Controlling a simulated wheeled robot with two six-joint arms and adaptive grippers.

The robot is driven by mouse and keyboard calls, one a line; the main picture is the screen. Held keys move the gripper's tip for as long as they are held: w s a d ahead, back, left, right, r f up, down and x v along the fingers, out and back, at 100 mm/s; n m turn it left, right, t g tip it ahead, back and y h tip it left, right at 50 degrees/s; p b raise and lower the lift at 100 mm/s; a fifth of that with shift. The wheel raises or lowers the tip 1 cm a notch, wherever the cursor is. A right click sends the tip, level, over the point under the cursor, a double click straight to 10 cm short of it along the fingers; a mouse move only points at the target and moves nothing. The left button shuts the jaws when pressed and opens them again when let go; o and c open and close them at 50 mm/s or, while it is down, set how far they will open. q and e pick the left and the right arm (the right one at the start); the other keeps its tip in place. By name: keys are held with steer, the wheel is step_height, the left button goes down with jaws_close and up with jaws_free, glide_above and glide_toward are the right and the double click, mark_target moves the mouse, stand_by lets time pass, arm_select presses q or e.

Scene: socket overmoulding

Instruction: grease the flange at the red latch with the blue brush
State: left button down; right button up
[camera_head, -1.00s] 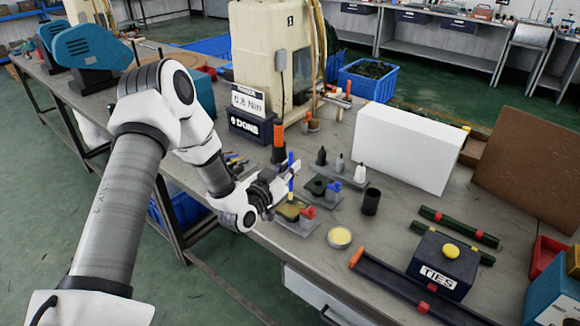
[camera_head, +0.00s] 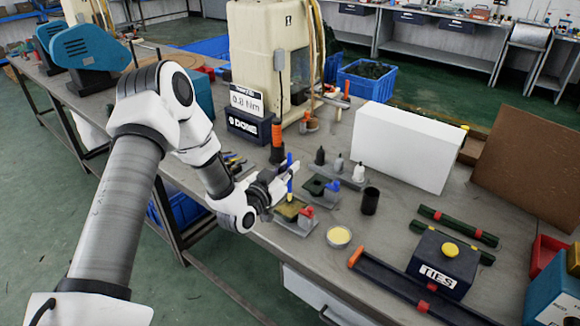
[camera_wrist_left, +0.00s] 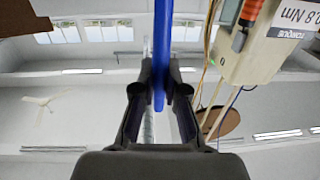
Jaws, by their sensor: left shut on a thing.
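My left gripper (camera_head: 278,188) is shut on the blue brush (camera_head: 290,178), which stands about upright in it. The brush also shows in the left wrist view (camera_wrist_left: 161,55), between the two dark fingers (camera_wrist_left: 160,95). Its lower end is over the fixture with the red latch (camera_head: 307,212). A yellowish flange (camera_head: 290,211) lies in that fixture, right under the brush; I cannot tell whether the bristles touch it. A second fixture with a blue latch (camera_head: 332,186) and a dark part stands just behind. My right gripper is not in view.
A round tin with pale yellow content (camera_head: 339,237) stands in front of the fixtures. A black cup (camera_head: 370,201), small bottles (camera_head: 338,163), a white box (camera_head: 405,145) and a TIES box (camera_head: 442,265) stand to the right and behind. The DONE box (camera_head: 250,128) is behind the arm.

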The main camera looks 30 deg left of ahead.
arm_select(q)
steer(key=shift+w+f+b, duration=0.1)
steer(key=shift+w+b, duration=0.25)
steer(key=shift+b, duration=0.05)
steer(key=shift+s, duration=0.25)
steer(key=shift+w, duration=0.25)
steer(key=shift+s+p, duration=0.3)
steer(key=shift+s, duration=0.65)
stand_by(0.3)
